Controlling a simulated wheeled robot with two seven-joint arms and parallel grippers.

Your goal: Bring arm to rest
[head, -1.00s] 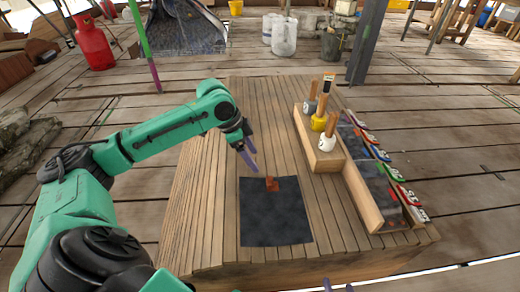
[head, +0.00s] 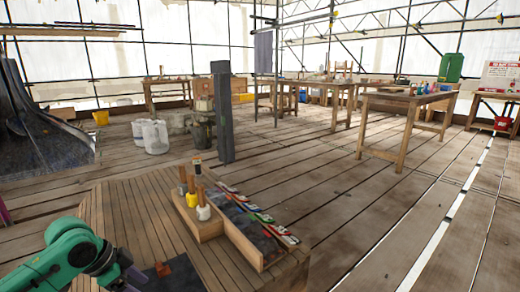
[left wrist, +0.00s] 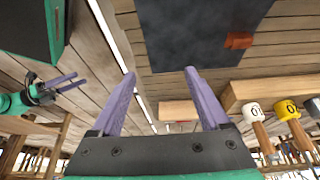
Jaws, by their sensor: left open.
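My left gripper (head: 134,273) is at the lower left of the head view, beside a small red-brown block (head: 163,269) on the dark mat (head: 188,279). In the left wrist view the left gripper (left wrist: 160,74) has its two purple fingers spread, with nothing between them. The block (left wrist: 239,40) lies on the mat (left wrist: 195,30), apart from the fingers. My right gripper (left wrist: 80,79) shows at the left of the left wrist view, its fingers apart and empty. It is outside the head view.
The wooden bench (head: 130,212) carries a wooden block (head: 198,222) with several handled, numbered tools and a tray (head: 243,243) with coloured items along its right side. A dark post (head: 223,115) stands behind it. Floor to the right is clear up to the work tables (head: 408,98).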

